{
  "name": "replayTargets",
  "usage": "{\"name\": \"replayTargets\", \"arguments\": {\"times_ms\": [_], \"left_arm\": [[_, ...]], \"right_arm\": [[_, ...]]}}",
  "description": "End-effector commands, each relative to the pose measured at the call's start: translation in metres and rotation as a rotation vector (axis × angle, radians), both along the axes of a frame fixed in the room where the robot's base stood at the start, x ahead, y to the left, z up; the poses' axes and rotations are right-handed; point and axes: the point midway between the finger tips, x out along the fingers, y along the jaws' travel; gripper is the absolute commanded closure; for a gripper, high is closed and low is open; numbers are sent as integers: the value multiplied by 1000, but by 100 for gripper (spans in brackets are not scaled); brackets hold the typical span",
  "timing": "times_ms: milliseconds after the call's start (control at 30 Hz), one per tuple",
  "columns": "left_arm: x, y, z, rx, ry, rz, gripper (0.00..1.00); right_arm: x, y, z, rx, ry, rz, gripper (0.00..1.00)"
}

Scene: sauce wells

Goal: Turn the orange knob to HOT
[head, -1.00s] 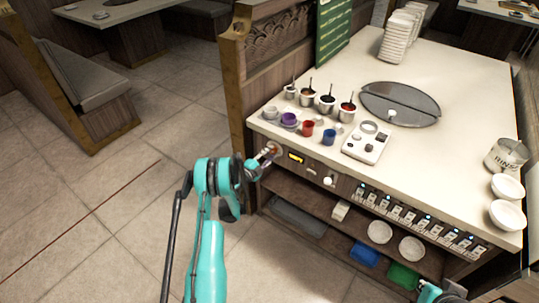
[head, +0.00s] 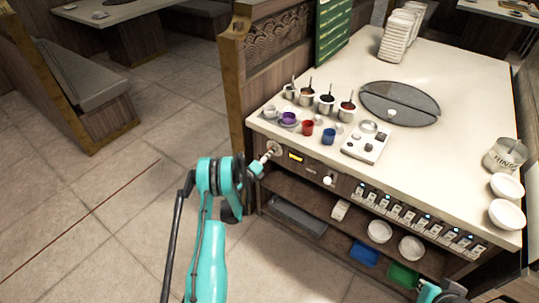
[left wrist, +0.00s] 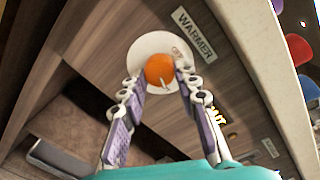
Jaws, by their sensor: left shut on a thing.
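The orange knob (left wrist: 158,70) sits on a round white dial plate (left wrist: 146,47) on the wooden counter front. A pale pointer mark on it points to the lower right in the left wrist view. Faint letters on the plate near the right finger are too small and partly covered to read. A WARMER label (left wrist: 194,34) is beside the plate. My left gripper (left wrist: 158,76) is shut on the knob, one finger on each side; in the head view it reaches the counter front (head: 268,156), where it mostly hides the knob. My right gripper is not clearly in view.
A small lit yellow display (head: 296,156) and a white knob (head: 328,180) are right of the dial. A row of switches (head: 415,218) runs further right. Sauce pots and coloured cups (head: 308,127) stand on the counter above. The floor left of the counter is clear.

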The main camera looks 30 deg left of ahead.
Motion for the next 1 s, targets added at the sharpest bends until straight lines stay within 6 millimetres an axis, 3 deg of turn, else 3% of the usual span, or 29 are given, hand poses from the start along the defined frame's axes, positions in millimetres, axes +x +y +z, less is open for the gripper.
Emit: {"name": "replayTargets", "arguments": {"times_ms": [400, 967, 1000], "left_arm": [[1, -1, -1, 190, -15, -1, 98], [1, -1, -1, 218, -17, -2, 98], [1, -1, -1, 218, -17, -2, 61]], "right_arm": [[0, 0, 0, 0, 0, 0, 100], [0, 0, 0, 0, 0, 0, 100], [0, 0, 0, 0, 0, 0, 100]]}}
